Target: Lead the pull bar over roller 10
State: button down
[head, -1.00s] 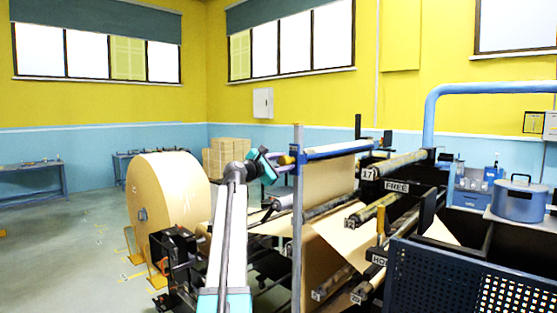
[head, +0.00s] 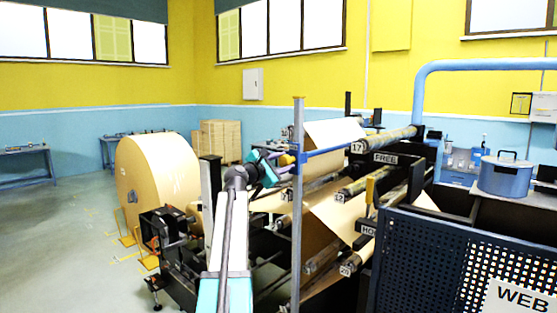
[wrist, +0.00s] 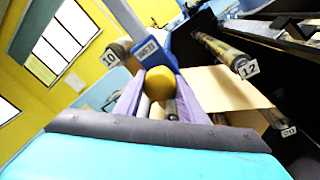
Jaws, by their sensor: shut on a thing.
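My gripper (head: 283,161) is shut on the yellow handle (wrist: 160,80) of the blue pull bar (head: 325,152). In the wrist view the handle sits between the two purple fingers, and the blue bar end (wrist: 153,48) lies just beyond. Roller 10 (wrist: 119,50) is left of the bar end in the wrist view; its number plate (head: 286,132) is small in the head view, above and near my gripper. The brown paper web (head: 333,130) shows above the bar in the head view. Whether it touches roller 10 is hard to tell.
A grey upright post (head: 297,220) stands in front of the bar. The large paper roll (head: 155,185) stands left. A perforated dark guard (head: 430,265) fills the lower right.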

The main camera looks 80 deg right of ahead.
jog(key=s+a+f+b, duration=0.2)
jog(key=s+f+b, duration=0.1)
jog(key=f, duration=0.5)
jog(key=s+a+f+b, duration=0.3)
jog(key=s+f+b, duration=0.1)
jog(key=f, duration=0.5)
jog(key=shift+s+a, duration=0.3)
jog(key=shift+s, duration=0.6)
jog(key=shift+f, duration=0.15)
